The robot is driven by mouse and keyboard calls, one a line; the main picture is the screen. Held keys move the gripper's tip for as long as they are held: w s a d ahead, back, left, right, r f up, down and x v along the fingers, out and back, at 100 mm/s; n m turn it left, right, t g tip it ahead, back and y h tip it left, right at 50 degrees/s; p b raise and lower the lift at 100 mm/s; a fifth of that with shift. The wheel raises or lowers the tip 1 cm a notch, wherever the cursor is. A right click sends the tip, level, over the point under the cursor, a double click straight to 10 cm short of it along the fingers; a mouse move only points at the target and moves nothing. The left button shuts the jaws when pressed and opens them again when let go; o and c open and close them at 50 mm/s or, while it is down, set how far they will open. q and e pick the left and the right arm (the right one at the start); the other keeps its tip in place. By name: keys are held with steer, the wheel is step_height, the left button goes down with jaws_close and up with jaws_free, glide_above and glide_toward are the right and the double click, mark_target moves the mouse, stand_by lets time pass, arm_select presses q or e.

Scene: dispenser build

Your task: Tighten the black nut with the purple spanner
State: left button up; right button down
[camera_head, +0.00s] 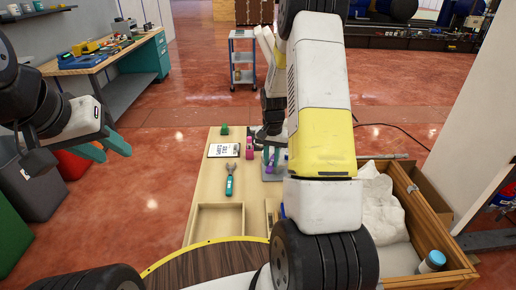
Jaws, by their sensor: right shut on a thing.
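A small purple piece, seemingly the purple spanner (271,161), shows on the light wooden table just left of my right arm. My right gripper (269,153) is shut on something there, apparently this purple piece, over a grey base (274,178). My forearm hides much of this spot. I cannot make out the black nut. My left gripper (104,149) is open and empty, with its teal fingers apart, left of the table.
A teal-handled wrench (231,180), a clipboard (223,150), a pink bottle (249,147) and a green item (224,130) are on the table. A wooden crate (425,213) with a white sack (378,200) stands at right. Coloured bins stand at left.

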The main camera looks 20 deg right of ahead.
steer(key=shift+r, duration=0.15)
steer(key=shift+r, duration=1.9)
steer(key=c, duration=2)
jaws_free()
jaws_close()
